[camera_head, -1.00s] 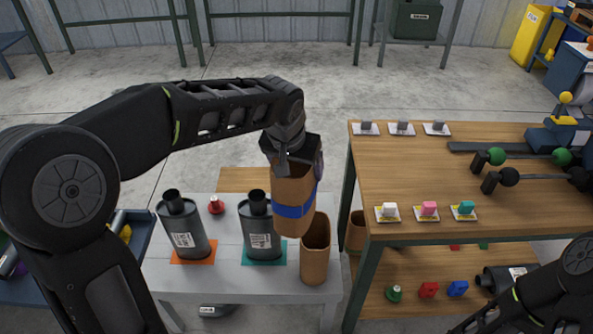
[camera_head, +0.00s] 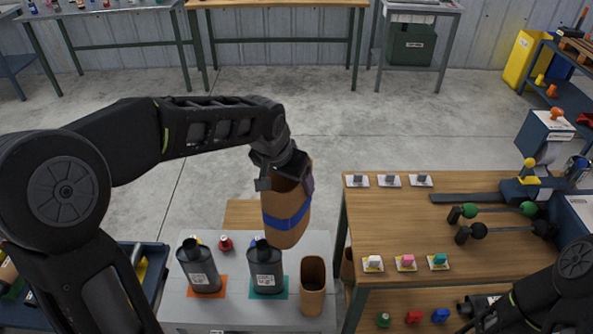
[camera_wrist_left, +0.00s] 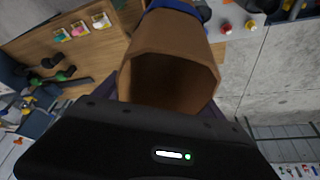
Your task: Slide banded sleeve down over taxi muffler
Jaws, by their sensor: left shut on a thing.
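My left gripper (camera_head: 287,180) is shut on the upper rim of a brown sleeve with a blue band (camera_head: 285,217). The sleeve hangs slightly tilted above the table, and its open end fills the middle of the left wrist view (camera_wrist_left: 168,75). In the head view its lower end is just above and right of a dark muffler (camera_head: 266,268) on a teal mat (camera_head: 284,293). A similar muffler (camera_head: 199,268) stands on an orange mat (camera_head: 209,294). I cannot read which is the taxi one. My right forearm shows at lower right; its gripper is out of frame.
A plain brown sleeve (camera_head: 313,285) stands upright on the grey table (camera_head: 240,312), right of the teal mat. A red knobbed part (camera_head: 226,243) stands behind the mufflers. A wooden bench (camera_head: 400,217) with small blocks and rods is at right.

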